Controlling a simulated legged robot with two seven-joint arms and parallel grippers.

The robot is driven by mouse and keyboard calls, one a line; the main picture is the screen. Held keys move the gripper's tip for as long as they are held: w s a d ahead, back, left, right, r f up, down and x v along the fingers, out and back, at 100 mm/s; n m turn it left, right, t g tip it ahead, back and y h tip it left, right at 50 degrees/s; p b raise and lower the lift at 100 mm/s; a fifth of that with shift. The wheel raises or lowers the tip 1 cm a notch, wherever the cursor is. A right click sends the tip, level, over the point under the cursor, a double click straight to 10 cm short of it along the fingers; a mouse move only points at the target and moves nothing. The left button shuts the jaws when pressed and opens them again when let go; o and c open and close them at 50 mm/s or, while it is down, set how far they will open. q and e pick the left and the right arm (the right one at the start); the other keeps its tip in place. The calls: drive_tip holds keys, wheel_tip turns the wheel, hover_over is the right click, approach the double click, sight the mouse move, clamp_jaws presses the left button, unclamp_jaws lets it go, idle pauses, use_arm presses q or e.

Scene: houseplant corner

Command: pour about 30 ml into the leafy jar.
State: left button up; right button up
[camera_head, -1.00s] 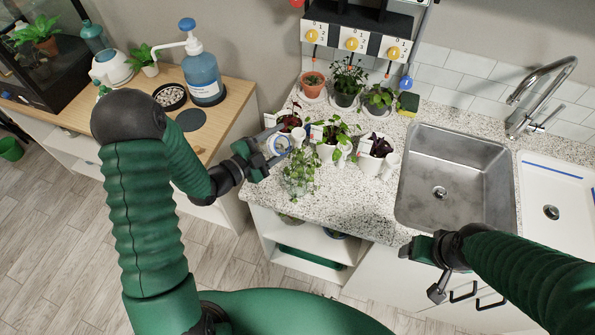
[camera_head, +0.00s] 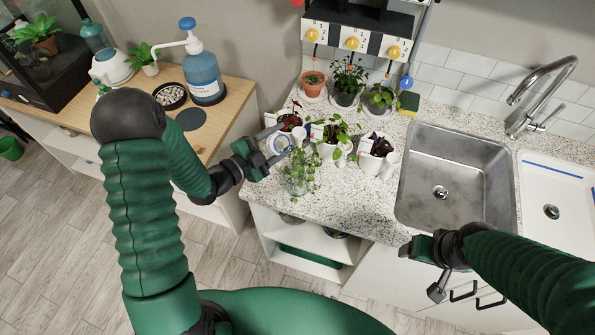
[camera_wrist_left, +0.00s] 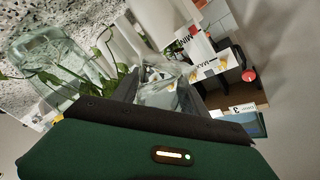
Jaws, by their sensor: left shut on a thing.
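The leafy jar (camera_head: 297,186) is a clear glass jar with trailing green leaves at the counter's front left corner. It also shows at the left of the left wrist view (camera_wrist_left: 48,50). My left gripper (camera_head: 273,146) is shut on a small clear cup (camera_head: 280,144), held just behind and left of the leaves. The cup shows between the fingers in the left wrist view (camera_wrist_left: 160,92). Its tilt and water level are hard to tell, and no stream is visible. My right gripper (camera_head: 424,271) looks open and empty at the counter's front edge, below the sink.
White pots with plants (camera_head: 332,150) stand close right of the jar, with white mugs among them. More pots (camera_head: 312,86) stand behind, under a dispenser with yellow knobs (camera_head: 352,43). A steel sink (camera_head: 455,150) is at right. A blue pump bottle (camera_head: 203,78) stands on the wooden cabinet.

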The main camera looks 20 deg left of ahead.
use_arm(q)
drive_tip(key=shift+r, duration=0.1)
idle(0.5)
